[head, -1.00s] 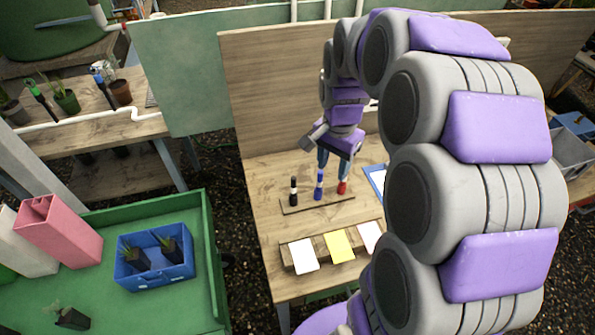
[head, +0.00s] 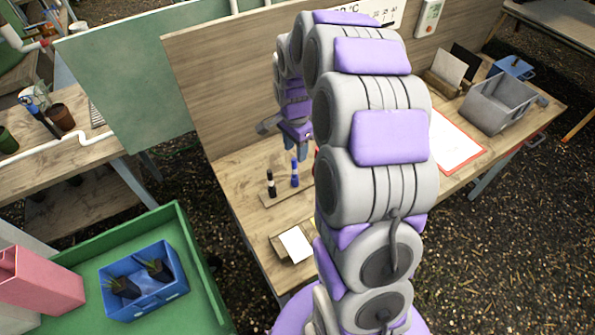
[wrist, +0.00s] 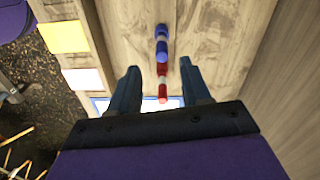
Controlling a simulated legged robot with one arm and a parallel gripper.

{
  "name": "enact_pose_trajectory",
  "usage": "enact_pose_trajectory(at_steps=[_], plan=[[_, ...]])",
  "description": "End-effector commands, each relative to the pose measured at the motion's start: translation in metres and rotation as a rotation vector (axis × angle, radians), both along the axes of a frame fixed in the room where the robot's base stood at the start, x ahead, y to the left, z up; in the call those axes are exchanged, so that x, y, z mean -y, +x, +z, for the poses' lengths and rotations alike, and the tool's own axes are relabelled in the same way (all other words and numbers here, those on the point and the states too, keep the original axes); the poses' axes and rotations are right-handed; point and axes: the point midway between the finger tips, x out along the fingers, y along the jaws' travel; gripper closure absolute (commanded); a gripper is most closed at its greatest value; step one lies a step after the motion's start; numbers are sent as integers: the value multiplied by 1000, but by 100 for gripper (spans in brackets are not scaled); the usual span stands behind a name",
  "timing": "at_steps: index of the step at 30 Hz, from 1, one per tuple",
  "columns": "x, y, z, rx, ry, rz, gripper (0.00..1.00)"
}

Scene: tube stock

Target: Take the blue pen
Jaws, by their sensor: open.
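The blue pen (head: 294,173) stands upright in a wooden strip on the table, with a white band around it. A black pen (head: 270,184) stands to its left. A red pen, mostly hidden behind my arm in the head view, shows in the wrist view (wrist: 162,82). My gripper (head: 297,153) is open and empty, above and close to the blue pen. In the wrist view, my gripper (wrist: 159,66) has the red pen in the picture gap between its fingers. The blue pen (wrist: 162,42) appears just beyond the fingertips there.
A white card (head: 295,244) lies on a wooden block at the front; a yellow card (wrist: 63,37) is beside it. A wooden back panel (head: 225,95) rises behind the pens. A grey bin (head: 500,103) stands at right. A green cart (head: 195,240) is at left.

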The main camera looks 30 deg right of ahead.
Motion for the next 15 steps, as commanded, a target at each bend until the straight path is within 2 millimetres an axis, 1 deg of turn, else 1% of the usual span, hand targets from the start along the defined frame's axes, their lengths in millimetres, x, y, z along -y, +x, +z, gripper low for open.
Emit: enact_pose_trajectory(at_steps=[1,4,7,11,15], plan=[[-2,-1,-11,-3,-1,3,52],[-1,1,-23,1,0,3,52],[5,1,-31,2,5,2,52],[9,1,-35,3,8,1,52],[10,2,-48,1,9,1,52]])
